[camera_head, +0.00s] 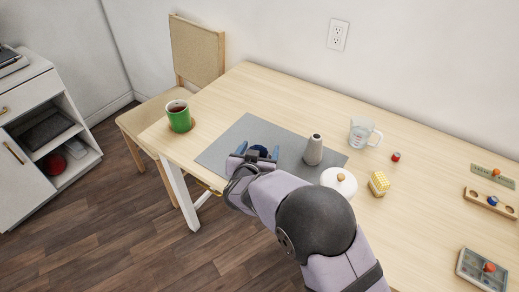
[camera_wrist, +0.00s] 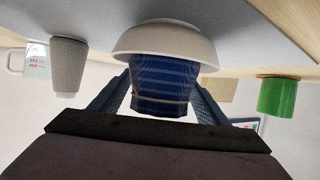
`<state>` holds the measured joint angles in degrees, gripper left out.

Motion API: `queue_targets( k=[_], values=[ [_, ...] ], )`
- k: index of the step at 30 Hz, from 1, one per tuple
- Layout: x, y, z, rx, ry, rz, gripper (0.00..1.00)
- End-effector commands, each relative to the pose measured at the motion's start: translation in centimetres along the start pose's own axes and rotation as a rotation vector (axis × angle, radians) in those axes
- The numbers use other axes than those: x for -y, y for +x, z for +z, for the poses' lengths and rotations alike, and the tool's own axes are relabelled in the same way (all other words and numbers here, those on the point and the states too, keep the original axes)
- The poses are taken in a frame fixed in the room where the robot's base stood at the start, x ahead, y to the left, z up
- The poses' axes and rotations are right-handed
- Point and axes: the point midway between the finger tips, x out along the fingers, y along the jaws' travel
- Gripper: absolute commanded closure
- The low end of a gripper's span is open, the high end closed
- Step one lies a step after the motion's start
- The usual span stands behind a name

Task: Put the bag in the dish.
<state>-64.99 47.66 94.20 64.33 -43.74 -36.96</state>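A dark blue bag (camera_wrist: 165,82) with a tie band is between the two fingers of my gripper (camera_wrist: 163,80) in the wrist view, which is upside down. Fingertips lie close along both its sides; whether they press on it I cannot tell. A cream dish (camera_wrist: 165,36) stands on the grey mat, directly at the bag. Its rim cuts off the bag's lower end, so the bag appears at least partly inside the dish. In the head view my gripper (camera_head: 257,153) is over the mat, with the blue bag's top showing; the dish is hidden by the gripper.
On the grey mat (camera_head: 222,146) a grey vase (camera_head: 313,151) stands to the right. A green mug (camera_head: 179,116) is to the left. The table's front edge is close.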

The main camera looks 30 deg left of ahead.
Motion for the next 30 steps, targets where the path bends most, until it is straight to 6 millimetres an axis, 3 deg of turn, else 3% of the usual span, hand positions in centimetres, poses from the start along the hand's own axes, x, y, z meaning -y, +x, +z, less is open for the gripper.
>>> queue_targets(
  k=[6, 11, 24, 30],
  values=[
    [0.0, -0.2, -0.4, -0.001, 0.001, 0.0, 0.31],
    [0.1, -1.7, -0.3, 0.0, -0.001, -0.003, 0.31],
    [0.1, -9.2, -0.3, -0.001, 0.0, -0.003, 0.31],
    [0.1, -11.4, -0.3, -0.001, 0.0, -0.001, 0.31]
  ],
)
